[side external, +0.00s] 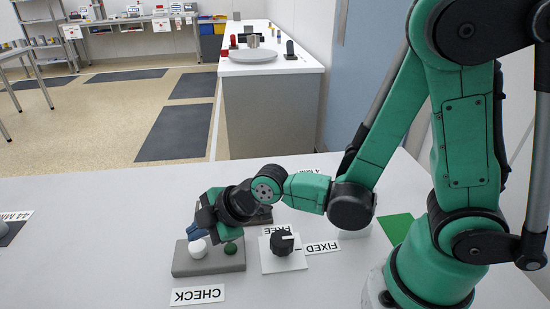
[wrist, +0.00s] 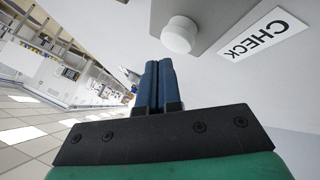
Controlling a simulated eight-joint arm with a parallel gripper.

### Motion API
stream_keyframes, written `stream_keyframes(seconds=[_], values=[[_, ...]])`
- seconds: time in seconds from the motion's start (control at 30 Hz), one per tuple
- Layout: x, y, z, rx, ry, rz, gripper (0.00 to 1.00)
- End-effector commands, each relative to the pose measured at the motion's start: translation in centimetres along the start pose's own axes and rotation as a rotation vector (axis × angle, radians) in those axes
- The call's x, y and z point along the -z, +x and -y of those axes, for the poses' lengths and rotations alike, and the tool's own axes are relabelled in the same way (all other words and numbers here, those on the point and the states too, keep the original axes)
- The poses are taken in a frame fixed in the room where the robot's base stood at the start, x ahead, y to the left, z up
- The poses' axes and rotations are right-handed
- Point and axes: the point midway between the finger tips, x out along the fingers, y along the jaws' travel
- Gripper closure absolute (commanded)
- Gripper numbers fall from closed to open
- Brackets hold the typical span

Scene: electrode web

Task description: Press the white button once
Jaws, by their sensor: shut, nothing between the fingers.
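The white button (side external: 197,248) is a round white knob on a grey box (side external: 208,266) on the table. My gripper (side external: 192,232) is just behind and above it, with blue fingers shut and nothing between them. In the wrist view the white button (wrist: 181,35) stands out from the grey plate, just beyond the blue fingertips (wrist: 158,66). I cannot tell for sure whether the fingertips touch it; a small gap seems to show in the wrist view.
A green button (side external: 231,248) sits on the same box, right of the white one. A black knob (side external: 282,243) on a white plate stands further right, near FREE and FIXED labels. A CHECK label (side external: 197,295) lies in front. The table's left part is mostly clear.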

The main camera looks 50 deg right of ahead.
Motion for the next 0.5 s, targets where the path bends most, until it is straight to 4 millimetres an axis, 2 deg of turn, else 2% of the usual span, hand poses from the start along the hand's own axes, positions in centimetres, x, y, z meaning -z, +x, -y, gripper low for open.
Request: stream_keyframes(seconds=[0.37,0.5], values=[[0.04,-0.04,-0.03,0.000,0.000,0.000,1.00],[0.50,-0.66,-0.50,0.000,0.000,0.000,1.00]])
